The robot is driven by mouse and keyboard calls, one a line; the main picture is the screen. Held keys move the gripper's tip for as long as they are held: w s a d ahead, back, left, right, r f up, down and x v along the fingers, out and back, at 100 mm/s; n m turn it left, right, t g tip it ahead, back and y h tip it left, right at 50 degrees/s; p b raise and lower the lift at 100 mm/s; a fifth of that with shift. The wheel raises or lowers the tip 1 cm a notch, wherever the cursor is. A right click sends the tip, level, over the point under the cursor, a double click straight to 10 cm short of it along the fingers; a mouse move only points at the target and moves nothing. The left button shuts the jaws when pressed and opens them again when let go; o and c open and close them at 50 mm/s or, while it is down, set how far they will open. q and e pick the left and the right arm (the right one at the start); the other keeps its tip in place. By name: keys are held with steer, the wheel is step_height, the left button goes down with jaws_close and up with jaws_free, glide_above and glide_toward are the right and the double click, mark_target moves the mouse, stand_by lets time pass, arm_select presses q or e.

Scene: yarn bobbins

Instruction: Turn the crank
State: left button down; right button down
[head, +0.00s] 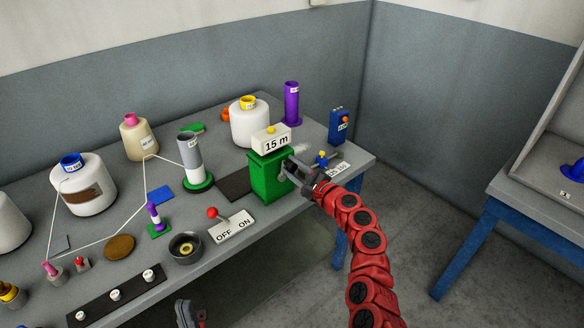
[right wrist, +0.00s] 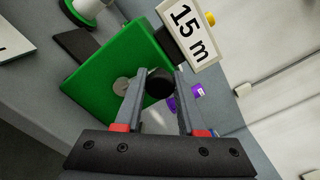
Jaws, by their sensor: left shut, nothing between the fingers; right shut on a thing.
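The green box (head: 268,176) stands near the right end of the table with a white "15 m" sign (head: 271,140) on top. In the right wrist view the sign (right wrist: 187,29) and the box (right wrist: 105,75) are close. A grey disc (right wrist: 122,86) sits on the box's side, and a black knob (right wrist: 158,84), apparently the crank's handle, is between my fingers. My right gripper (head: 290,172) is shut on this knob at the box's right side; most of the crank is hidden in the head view. My left gripper (head: 184,308) is shut and empty at the bottom edge, in front of the table.
An OFF/ON plate (head: 231,228) with a red-knobbed lever (head: 212,213) lies left of the green box. A blue box (head: 338,126) and a purple bobbin (head: 292,104) stand behind. White thread runs between bobbins at left. A small yellow-and-blue item (head: 322,158) is near my right gripper.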

steer(key=shift+d+r, duration=0.1)
steer(key=c, duration=0.5)
jaws_free()
steer(key=shift+s, duration=0.1)
steer(key=shift+s+d, duration=0.1)
steer(key=shift+s, duration=0.1)
steer(key=b+v, duration=0.1)
steer(key=v, duration=1.5)
steer(key=shift+s+d+b, duration=0.25)
steer(key=shift+s+b, duration=0.05)
steer(key=shift+b, duration=0.05)
